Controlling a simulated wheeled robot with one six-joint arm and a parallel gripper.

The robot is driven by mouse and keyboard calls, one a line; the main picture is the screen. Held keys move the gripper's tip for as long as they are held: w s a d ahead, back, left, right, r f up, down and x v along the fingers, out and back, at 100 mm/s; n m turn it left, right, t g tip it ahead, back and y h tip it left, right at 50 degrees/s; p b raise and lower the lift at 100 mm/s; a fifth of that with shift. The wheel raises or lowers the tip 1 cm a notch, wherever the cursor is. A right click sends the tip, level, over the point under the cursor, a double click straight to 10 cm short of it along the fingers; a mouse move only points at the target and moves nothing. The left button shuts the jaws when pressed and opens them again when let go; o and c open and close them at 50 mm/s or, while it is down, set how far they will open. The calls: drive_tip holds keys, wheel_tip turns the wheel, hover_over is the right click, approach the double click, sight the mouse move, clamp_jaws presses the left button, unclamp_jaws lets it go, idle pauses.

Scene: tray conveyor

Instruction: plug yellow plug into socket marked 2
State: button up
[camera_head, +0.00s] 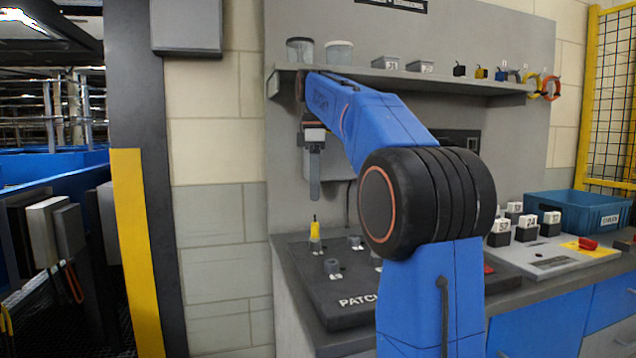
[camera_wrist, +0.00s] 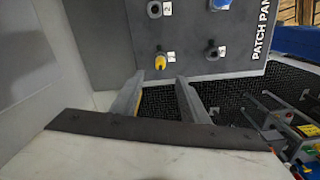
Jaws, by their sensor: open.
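The yellow plug (camera_head: 315,232) stands upright on the dark patch panel (camera_head: 318,299), at its left side. In the wrist view the yellow plug (camera_wrist: 160,61) sits at a panel position with a small white label I cannot read. The socket marked 2 (camera_wrist: 154,10) is beyond it, near the top edge of the wrist view, and looks empty. My gripper (camera_head: 315,198) points down above the yellow plug, apart from it. In the wrist view my gripper (camera_wrist: 159,77) is open and empty, its fingertips just short of the plug in the picture.
Another dark socket (camera_wrist: 212,51) is right of the plug, with a blue item (camera_wrist: 221,4) beyond. A shelf (camera_head: 400,78) with cups and small parts is above. A blue bin (camera_head: 577,209) and numbered blocks (camera_head: 527,228) stand right. My arm hides part of the panel.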

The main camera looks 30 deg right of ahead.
sight(314, 222)
wheel_tip(314, 222, down, 11)
drive_tip(key=shift+f, duration=0.1)
idle(0.4)
clamp_jaws()
drive_tip(key=shift+r, duration=1.7)
drive_tip(key=shift+r, duration=2)
